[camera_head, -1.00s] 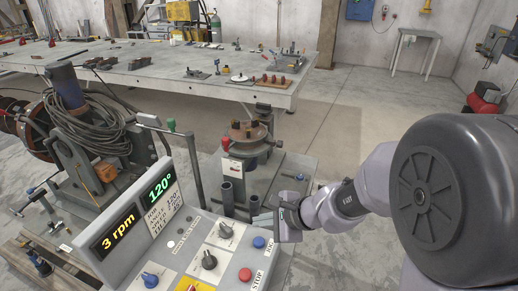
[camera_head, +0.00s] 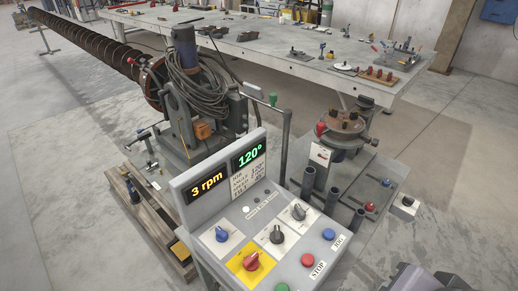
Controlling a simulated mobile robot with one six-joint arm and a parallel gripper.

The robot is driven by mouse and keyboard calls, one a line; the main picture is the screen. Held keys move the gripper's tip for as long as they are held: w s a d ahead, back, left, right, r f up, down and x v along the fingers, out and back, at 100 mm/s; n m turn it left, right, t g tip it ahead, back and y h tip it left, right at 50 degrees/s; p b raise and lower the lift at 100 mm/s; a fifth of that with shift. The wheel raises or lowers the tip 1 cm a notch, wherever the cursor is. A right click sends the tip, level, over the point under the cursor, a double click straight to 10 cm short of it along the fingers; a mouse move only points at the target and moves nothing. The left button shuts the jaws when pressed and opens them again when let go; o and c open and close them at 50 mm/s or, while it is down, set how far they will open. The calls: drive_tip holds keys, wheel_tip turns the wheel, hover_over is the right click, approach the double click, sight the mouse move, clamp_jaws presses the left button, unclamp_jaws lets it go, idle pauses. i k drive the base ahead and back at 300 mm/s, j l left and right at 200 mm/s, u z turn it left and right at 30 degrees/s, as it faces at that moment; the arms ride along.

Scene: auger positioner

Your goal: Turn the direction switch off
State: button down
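The control panel (camera_head: 239,232) stands at the bottom middle, with a slanted face full of controls. It bears a blue knob (camera_head: 222,234), a grey knob (camera_head: 298,212), a black knob (camera_head: 277,235) and a red knob on a yellow plate (camera_head: 251,262). The plate lettering is too small to read, so I cannot tell which knob is the direction switch or its setting. The displays read 3 rpm (camera_head: 207,187) and 120° (camera_head: 249,157). Part of my arm (camera_head: 425,279) shows at the bottom right edge; my gripper is out of view.
On the panel's right are a blue button (camera_head: 328,234), a red STOP button (camera_head: 307,260) and a green button (camera_head: 282,287). Behind it stand the auger machine (camera_head: 205,105) and a long workbench (camera_head: 300,65). Open floor (camera_head: 455,215) lies to the right.

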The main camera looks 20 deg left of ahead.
sight(277, 237)
drive_tip(key=j+u, duration=0.65)
drive_tip(key=u, duration=0.2)
drive_tip(key=k+l, duration=0.1)
drive_tip(key=l, duration=0.2)
